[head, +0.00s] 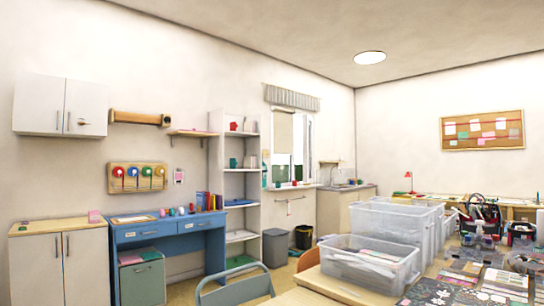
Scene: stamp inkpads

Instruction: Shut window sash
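The window (291,150) is in the far part of the left wall, right of a tall open shelf. A pale blind (283,133) covers part of its left side, and a striped valance (292,98) hangs above. A white sash frame (308,147) shows at the window's right side and seems to stand at an angle; I cannot tell exactly how far it is open. Small items stand on the sill (292,186). Neither of my grippers is in view.
Clear plastic bins (395,232) and a crowded table (470,270) fill the right foreground. A grey-blue chair (236,288) and a wooden chair (308,260) stand at the front. Grey (275,248) and black (303,237) waste bins stand below the window. A counter (340,208) stands right of it.

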